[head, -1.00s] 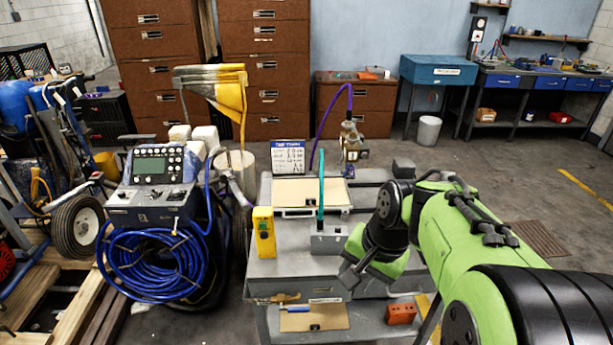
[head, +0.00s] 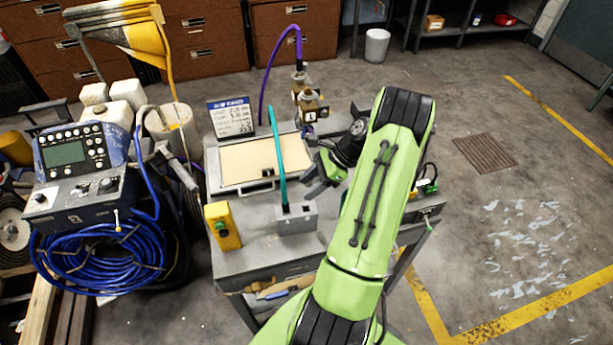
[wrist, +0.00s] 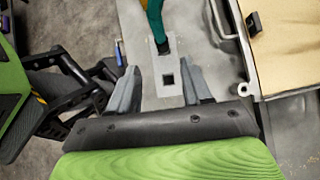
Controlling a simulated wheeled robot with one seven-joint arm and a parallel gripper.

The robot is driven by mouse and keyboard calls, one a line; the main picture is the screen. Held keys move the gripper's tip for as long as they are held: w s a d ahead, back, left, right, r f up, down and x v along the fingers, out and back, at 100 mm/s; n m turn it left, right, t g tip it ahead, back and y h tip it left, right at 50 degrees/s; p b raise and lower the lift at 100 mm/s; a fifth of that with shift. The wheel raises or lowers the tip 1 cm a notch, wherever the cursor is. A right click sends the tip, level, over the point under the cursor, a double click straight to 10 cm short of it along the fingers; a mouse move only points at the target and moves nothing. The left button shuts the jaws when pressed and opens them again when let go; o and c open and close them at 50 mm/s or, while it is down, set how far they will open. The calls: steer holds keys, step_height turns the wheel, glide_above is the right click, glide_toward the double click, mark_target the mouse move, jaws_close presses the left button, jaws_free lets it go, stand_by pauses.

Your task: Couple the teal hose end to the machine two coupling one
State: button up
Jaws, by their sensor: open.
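The teal hose (head: 278,160) rises from a small grey block (head: 297,220) on the grey bench, its lower end in the block's top. In the wrist view the teal hose (wrist: 155,18) enters the block's far part, and a square hole shows in the nearer part of the block (wrist: 160,92). My gripper (head: 318,172) is open and empty, just right of the hose in the head view; in the wrist view its fingers (wrist: 160,70) point toward the block, apart from the hose. Machine two (head: 75,190), a console marked 2, stands at left. I cannot make out its coupling one.
A tan-topped tray (head: 250,165), a yellow box (head: 222,226) and a sign (head: 232,117) are on the bench. A brass fitting marked 1 (head: 309,108) with a purple hose (head: 270,62) stands behind. Coiled blue hose (head: 100,262) hangs at machine two.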

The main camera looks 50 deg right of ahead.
steer(key=b+x, duration=0.4)
steer(key=x, duration=0.3)
steer(key=shift+w+f+b, duration=0.1)
steer(key=shift+f+b, duration=0.15)
steer(key=shift+b, duration=0.15)
steer(key=shift+w+a+f, duration=0.25)
steer(key=shift+w+f, duration=0.15)
steer(key=shift+f, duration=0.15)
steer(key=shift+r+p, duration=0.1)
steer(key=shift+p, duration=0.2)
steer(key=shift+c, duration=0.3)
jaws_close()
